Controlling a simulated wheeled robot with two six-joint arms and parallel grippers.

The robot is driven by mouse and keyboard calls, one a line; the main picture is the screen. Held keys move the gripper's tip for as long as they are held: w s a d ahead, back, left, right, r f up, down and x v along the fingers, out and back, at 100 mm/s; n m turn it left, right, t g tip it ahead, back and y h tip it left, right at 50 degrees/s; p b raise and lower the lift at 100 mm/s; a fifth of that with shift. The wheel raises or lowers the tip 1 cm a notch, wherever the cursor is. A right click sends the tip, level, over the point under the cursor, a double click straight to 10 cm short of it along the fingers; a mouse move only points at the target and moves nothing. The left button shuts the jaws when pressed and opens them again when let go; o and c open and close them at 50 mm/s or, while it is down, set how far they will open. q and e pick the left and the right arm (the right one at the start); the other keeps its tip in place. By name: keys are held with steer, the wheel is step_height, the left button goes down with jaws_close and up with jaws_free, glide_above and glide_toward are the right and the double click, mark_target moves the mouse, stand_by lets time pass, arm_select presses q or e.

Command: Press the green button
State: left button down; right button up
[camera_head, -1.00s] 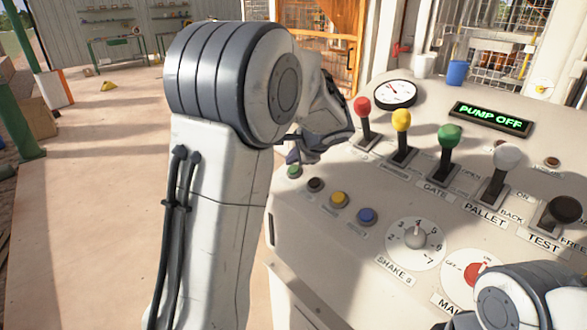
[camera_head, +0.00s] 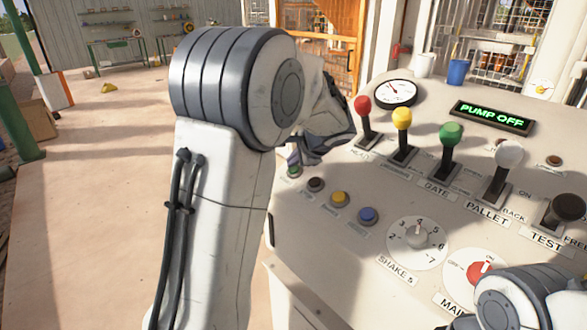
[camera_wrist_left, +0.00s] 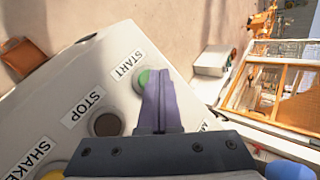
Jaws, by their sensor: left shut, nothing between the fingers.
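The green button (camera_head: 294,172) sits at the left end of a row of small round buttons on the pale control panel. In the left wrist view the green button (camera_wrist_left: 143,79) is beside the START label, partly hidden behind the fingers. My left gripper (camera_head: 293,158) is shut and empty, with its tips right over the green button. In the left wrist view its closed fingers (camera_wrist_left: 160,76) overlap the button's right side; I cannot tell if they touch it. Only part of my right arm shows at the lower right; its gripper is not clearly seen.
A dark STOP button (camera_head: 316,184), a yellow button (camera_head: 340,198) and a blue button (camera_head: 368,215) continue the row. Levers, including a red-knobbed one (camera_head: 362,105), stand close to the right of my left gripper. A SHAKE dial (camera_head: 416,238) is nearer. The display (camera_head: 491,118) reads PUMP OFF.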

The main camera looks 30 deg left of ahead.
arm_select(q)
steer(key=shift+w+f+b, duration=0.15)
steer(key=shift+f+b, duration=0.2)
steer(key=shift+f, duration=0.1)
steer(key=shift+r, duration=0.15)
stand_by(0.3)
steer(key=shift+s+a+r+p, duration=0.1)
steer(key=shift+s+r+p, duration=0.15)
steer(key=shift+r, duration=0.15)
steer(key=shift+s+r+p, duration=0.1)
steer(key=shift+r+p, duration=0.15)
steer(key=shift+r, duration=0.1)
step_height(320, 180, up, 6)
steer(key=s+p, duration=0.2)
steer(key=p, duration=0.1)
steer(key=shift+s+a+f+p, duration=0.2)
steer(key=shift+a+f+p, duration=0.1)
steer(key=shift+a, duration=0.1)
stand_by(0.4)
